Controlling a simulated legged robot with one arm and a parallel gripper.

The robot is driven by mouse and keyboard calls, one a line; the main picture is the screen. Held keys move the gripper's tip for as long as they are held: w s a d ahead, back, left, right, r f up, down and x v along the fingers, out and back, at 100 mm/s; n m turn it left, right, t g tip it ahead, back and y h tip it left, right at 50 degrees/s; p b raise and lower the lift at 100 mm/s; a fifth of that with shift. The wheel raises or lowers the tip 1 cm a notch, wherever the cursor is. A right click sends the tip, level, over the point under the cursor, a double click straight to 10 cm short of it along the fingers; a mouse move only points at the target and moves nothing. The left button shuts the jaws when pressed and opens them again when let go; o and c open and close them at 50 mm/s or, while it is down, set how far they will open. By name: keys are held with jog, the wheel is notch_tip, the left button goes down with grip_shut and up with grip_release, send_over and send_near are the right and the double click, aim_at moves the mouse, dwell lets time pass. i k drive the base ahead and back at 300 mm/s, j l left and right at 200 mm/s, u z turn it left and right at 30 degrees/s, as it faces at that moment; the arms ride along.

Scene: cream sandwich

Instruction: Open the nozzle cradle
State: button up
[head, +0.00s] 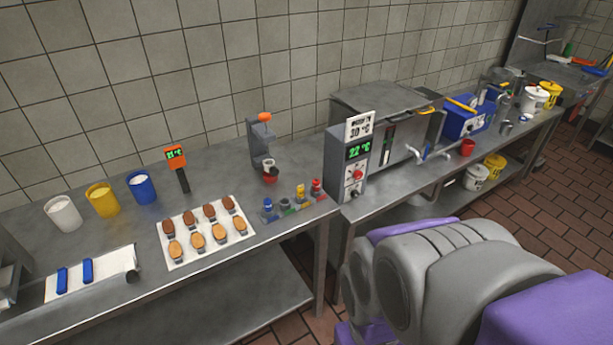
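A grey upright stand (258,145) with an orange piece (265,117) on top is near the wall, towards the right end of the left steel table. It looks like the nozzle cradle, but I cannot be sure. A small dark-red and white cup-like part (270,170) sits low at its front. Whether the stand is open or shut is too small to tell. My gripper is not in view; only grey and purple parts of my own body show at the lower right.
A white mat (198,258) with several brown sandwich halves lies left of the rack. White (63,214), yellow (103,200) and blue (142,188) tubs stand behind. A grey control box (347,165) reading 22 °C stands right of the stand. Tiled floor (535,210) is open at right.

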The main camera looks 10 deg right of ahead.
aim_at(270, 166)
jog(key=i+l, duration=0.35)
jog(key=i+l+u, duration=0.1)
jog(key=i+l, duration=0.25)
jog(key=l, duration=0.15)
